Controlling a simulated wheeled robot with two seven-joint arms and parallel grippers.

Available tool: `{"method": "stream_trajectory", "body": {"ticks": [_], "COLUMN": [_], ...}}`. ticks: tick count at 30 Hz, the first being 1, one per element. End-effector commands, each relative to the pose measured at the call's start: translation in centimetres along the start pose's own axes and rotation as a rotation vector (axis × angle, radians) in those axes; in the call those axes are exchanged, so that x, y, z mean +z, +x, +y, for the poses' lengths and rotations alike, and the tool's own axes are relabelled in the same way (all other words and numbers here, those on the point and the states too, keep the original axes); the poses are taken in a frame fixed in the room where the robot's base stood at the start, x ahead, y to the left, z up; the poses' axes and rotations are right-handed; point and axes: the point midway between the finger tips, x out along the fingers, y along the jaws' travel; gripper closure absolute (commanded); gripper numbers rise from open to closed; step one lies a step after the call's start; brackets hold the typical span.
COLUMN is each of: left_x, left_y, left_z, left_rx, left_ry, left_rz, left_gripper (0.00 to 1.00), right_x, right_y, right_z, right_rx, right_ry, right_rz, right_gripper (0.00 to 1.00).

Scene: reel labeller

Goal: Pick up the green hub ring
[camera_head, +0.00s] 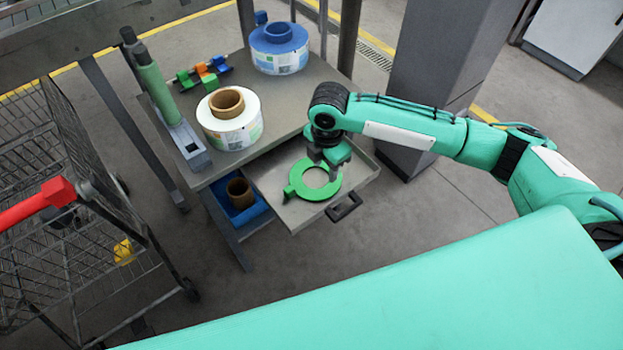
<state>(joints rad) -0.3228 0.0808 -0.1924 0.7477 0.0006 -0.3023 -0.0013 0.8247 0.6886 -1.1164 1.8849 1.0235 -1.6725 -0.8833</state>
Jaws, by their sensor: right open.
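The green hub ring (297,190) is a flat ring with a small tab on its left side. It lies in the open drawer (279,213) below the table top. My right gripper (322,163) is open and points down over the ring's far edge. Its fingers partly cover that edge, and I cannot tell if they touch the ring. My left gripper is not in view.
The drawer has a dark handle (343,207) at its front. On the table (297,98) stand a white label reel (243,133), a blue-topped reel (279,48), small coloured clips (203,73) and a green-handled device (168,95). A shopping cart (70,215) stands left.

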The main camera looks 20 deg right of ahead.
Motion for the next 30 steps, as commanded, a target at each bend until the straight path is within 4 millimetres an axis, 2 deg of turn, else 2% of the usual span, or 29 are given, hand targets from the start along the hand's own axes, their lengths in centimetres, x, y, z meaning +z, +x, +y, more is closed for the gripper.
{"method": "stream_trajectory", "body": {"ticks": [3,6,14,21,25,30], "left_x": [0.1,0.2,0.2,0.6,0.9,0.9], "left_y": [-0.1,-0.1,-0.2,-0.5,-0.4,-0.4], "left_z": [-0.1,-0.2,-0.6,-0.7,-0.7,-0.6], "left_rx": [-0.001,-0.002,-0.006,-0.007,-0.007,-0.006], "left_ry": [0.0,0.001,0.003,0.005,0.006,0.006], "left_rz": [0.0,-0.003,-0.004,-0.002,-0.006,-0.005], "left_gripper": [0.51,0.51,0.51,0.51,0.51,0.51], "right_x": [0.0,-0.1,0.0,0.1,0.1,0.1], "right_y": [2.4,3.9,5.8,9.3,10.2,10.2], "right_z": [-0.1,0.0,-0.1,-0.3,-0.4,-0.4], "right_rx": [-0.003,-0.001,0.0,0.0,0.002,0.002], "right_ry": [0.001,0.001,0.001,0.002,0.0,-0.001], "right_rz": [0.0,0.0,0.0,-0.001,0.0,0.0], "right_gripper": [0.56,0.56,0.56,0.56,0.56,0.56]}}
